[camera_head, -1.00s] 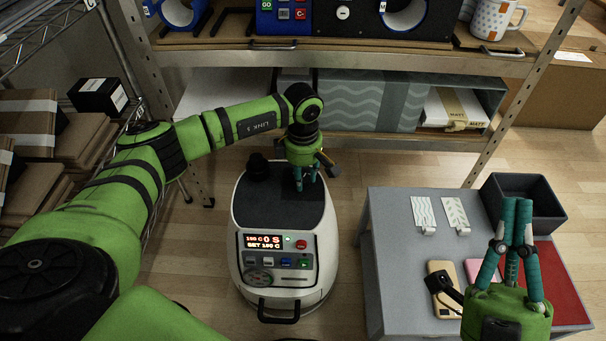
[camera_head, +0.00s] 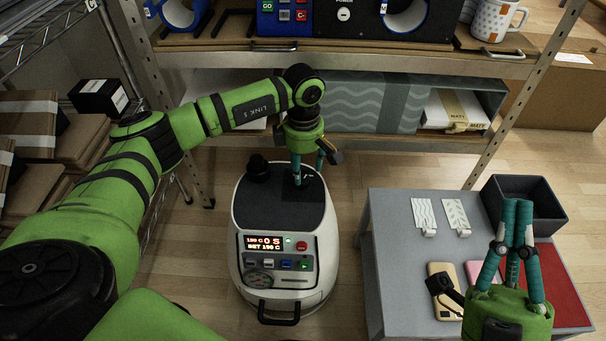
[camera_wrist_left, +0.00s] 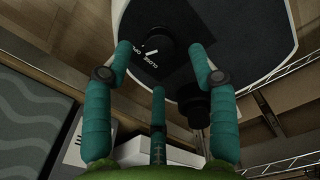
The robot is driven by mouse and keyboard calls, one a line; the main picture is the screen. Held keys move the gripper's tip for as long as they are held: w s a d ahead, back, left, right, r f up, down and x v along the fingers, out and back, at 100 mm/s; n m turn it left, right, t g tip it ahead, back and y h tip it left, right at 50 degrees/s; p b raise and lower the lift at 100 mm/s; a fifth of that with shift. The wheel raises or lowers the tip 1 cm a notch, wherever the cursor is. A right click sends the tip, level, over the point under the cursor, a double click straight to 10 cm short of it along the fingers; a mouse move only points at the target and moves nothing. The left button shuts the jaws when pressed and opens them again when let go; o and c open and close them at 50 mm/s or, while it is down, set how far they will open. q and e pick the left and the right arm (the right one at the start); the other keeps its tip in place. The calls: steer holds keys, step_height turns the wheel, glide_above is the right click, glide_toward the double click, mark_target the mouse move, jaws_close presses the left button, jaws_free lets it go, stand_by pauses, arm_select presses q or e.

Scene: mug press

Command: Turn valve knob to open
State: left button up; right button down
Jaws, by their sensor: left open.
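The valve knob (camera_wrist_left: 152,50) is a round black knob with a white pointer, on the dark top of a white machine (camera_head: 244,232). In the left wrist view it has lettering around it that reads CLOSE and seems to include OPEN. My left gripper (camera_head: 308,170) is open over the back right of that top, its teal fingers pointing down. In the left wrist view its fingers (camera_wrist_left: 158,70) are spread below and beside the knob; contact cannot be told. My right gripper (camera_head: 517,203) points up over the side table, empty, its visible fingertips side by side.
A black cylindrical cap (camera_head: 258,168) stands on the machine's top, left of my left gripper. A display (camera_head: 263,243) and buttons are on its front. A loaded metal shelf (camera_head: 420,62) stands behind. A grey table (camera_head: 395,260) with a dark bin (camera_head: 522,203) is right.

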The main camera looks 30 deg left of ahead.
mark_target(303, 180)
arm_select(q)
step_height(303, 180, up, 8)
steer(key=shift+f, duration=0.2)
steer(key=shift+s+f, duration=0.1)
stand_by(0.4)
